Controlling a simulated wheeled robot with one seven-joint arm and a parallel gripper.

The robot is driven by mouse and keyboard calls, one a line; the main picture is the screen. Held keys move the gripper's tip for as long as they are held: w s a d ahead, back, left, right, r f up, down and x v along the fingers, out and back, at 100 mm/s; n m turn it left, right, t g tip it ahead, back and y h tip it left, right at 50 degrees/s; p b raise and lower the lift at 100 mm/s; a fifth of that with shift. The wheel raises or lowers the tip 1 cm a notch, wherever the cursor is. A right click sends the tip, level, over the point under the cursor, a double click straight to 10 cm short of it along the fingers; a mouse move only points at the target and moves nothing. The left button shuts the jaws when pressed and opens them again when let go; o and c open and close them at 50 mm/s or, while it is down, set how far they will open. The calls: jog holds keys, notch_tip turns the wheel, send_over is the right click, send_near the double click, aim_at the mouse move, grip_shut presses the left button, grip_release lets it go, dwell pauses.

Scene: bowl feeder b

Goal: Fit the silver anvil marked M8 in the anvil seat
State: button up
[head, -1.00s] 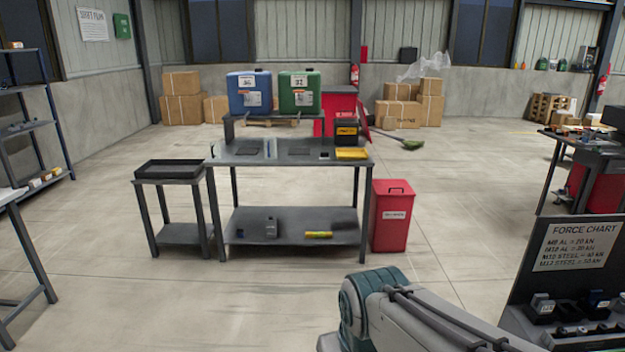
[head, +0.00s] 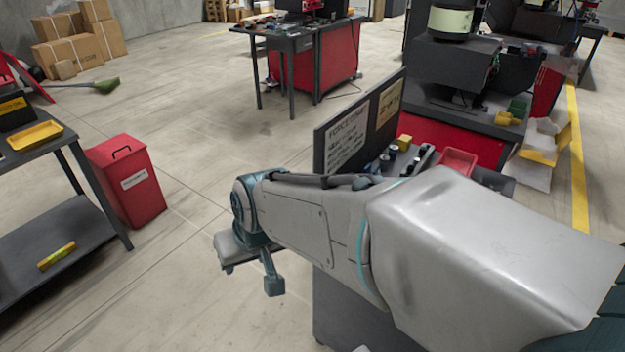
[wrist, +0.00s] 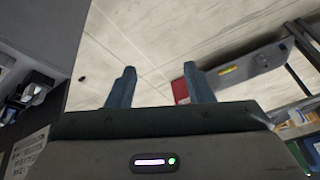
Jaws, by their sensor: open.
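My gripper (wrist: 158,84) is open and empty in the wrist view, its two fingers apart over the bare floor. In the head view my gripper (head: 273,284) hangs low at the end of my arm, in front of the chart board's rack. Small dark and silver pieces (wrist: 35,90) stand at the left edge of the wrist view, to the left of the gripper and apart from it. I cannot read M8 on any of them. In the head view my arm hides much of the rack. I cannot pick out the anvil seat.
The chart board (head: 350,138) stands behind my arm. A red tray (head: 457,162) lies right of it, near a dark machine (head: 450,65). A red bin (head: 127,180) and a grey table (head: 62,232) stand at left. Open floor lies between the bin and my arm.

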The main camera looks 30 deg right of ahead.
jog(key=w+d+f+m+t+h+b, duration=0.25)
jog(key=w+f+m, duration=0.2)
jog(key=w, duration=0.35)
jog(key=w+d+f+m+t+h+b, duration=0.2)
jog(key=w+d+f+m+t+b, duration=0.1)
jog(key=w+f, duration=0.35)
jog(key=s+d+f+m+g+h+b, duration=0.1)
jog(key=s+d+m+h+b, duration=0.15)
jog(key=d+h, duration=0.45)
jog(key=s+d+f+m+g+h+b, duration=0.1)
jog(key=s+d+m+g+h+b, duration=0.15)
jog(key=d+h, duration=0.35)
jog(key=shift+t, duration=0.3)
jog(key=shift+s+f+x, duration=0.1)
jog(key=shift+s+x, duration=0.05)
jog(key=shift+x, duration=3.35)
jog(key=shift+s+f+x, duration=0.15)
jog(key=shift+s+x, duration=0.05)
jog(key=shift+x, duration=3.35)
jog(key=shift+d, duration=0.1)
jog(key=c, duration=1)
jog(key=shift+r, duration=0.1)
